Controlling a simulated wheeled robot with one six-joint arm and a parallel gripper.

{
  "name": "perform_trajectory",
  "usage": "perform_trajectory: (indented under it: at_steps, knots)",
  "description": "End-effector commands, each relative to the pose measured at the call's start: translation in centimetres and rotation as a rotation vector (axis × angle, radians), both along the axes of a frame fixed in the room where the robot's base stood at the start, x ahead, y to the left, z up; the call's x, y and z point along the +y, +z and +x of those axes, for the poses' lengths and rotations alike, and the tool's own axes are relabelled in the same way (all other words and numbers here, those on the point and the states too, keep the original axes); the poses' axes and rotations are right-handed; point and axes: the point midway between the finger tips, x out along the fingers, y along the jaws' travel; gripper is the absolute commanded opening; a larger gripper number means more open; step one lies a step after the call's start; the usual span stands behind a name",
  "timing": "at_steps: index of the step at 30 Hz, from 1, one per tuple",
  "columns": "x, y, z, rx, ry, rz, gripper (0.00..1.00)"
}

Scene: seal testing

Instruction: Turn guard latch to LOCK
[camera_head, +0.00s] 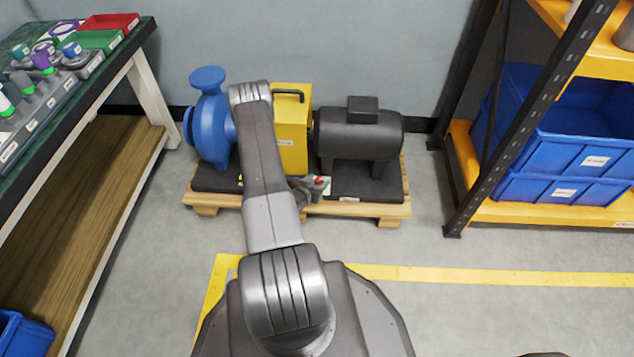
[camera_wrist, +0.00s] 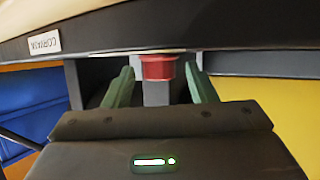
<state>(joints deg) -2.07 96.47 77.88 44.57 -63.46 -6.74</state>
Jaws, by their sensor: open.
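The yellow guard (camera_head: 291,130) stands between the blue pump and the dark motor. A small red knob (camera_wrist: 158,67) on a grey stem, which looks like the latch handle, sits between my fingers in the wrist view. My gripper (camera_wrist: 160,72) is open, with a green-padded finger on each side of the knob and a narrow gap on both sides. In the head view my gripper (camera_head: 317,187) is low in front of the guard and motor, small and partly hidden by my arm. The latch's LOCK marking cannot be read.
The blue pump (camera_head: 208,125) and dark motor (camera_head: 358,132) share a wooden pallet (camera_head: 360,209). A dark edge with a white label (camera_wrist: 44,42) crosses the top of the wrist view. A workbench (camera_head: 140,52) stands left; a rack with blue bins (camera_head: 565,188) stands right.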

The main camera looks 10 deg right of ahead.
Motion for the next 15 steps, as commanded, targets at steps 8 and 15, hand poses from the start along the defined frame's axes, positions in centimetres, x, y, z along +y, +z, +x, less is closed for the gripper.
perform_trajectory:
  at_steps: [8, 15]
  knots:
    - [0.02, -0.01, -0.04, 0.0, 0.0, 0.0, 0.07]
    - [-0.03, -0.06, -0.14, 0.002, 0.015, 0.0, 0.07]
